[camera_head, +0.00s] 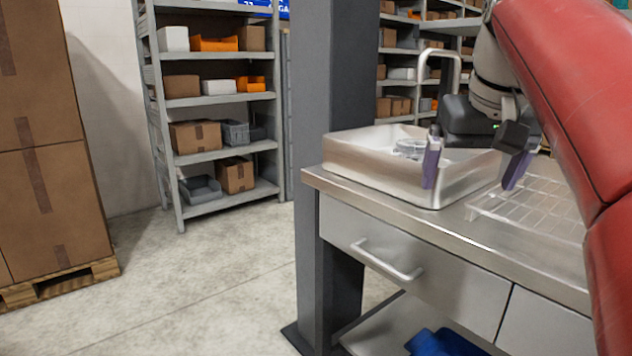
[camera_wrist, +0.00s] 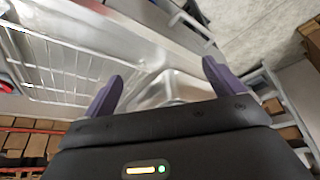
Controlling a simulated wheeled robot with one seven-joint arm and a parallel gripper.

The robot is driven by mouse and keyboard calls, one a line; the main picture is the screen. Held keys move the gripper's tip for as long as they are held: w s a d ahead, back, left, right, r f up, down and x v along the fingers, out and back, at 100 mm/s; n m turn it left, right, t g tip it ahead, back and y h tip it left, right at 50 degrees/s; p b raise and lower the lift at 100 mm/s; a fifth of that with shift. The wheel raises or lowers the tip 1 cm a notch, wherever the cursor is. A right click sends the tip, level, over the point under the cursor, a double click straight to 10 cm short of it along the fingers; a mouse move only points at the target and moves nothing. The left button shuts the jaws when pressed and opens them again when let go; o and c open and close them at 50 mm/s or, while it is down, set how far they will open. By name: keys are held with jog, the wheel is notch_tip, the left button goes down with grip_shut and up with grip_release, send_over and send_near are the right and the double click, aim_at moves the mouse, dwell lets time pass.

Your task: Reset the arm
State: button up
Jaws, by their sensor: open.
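My gripper (camera_head: 474,168) is open, with its two purple fingers spread wide and nothing between them. My red arm comes in from the right edge. In the wrist view the gripper (camera_wrist: 160,88) shows its two purple fingers apart, with the bright metal of the sink and counter beyond them.
A wire rack (camera_head: 535,210) lies on the counter to the right of the sink. A tap (camera_head: 437,54) rises behind the basin. A dark pillar (camera_head: 335,120) stands at the counter's left end. Shelves (camera_head: 215,104) and stacked cartons (camera_head: 50,150) stand left, with open floor between.

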jog(key=s+a+f, duration=0.1)
jog(key=s+f, duration=0.3)
jog(key=f, duration=0.5)
jog(key=s+a+f, duration=0.2)
jog(key=s+f, duration=0.3)
jog(key=f, duration=0.5)
jog(key=s+a+f+n+t, duration=0.1)
jog(key=s+f, duration=0.4)
jog(key=f, duration=0.5)
jog(key=shift+a+y, duration=0.3)
jog(key=shift+a, duration=0.4)
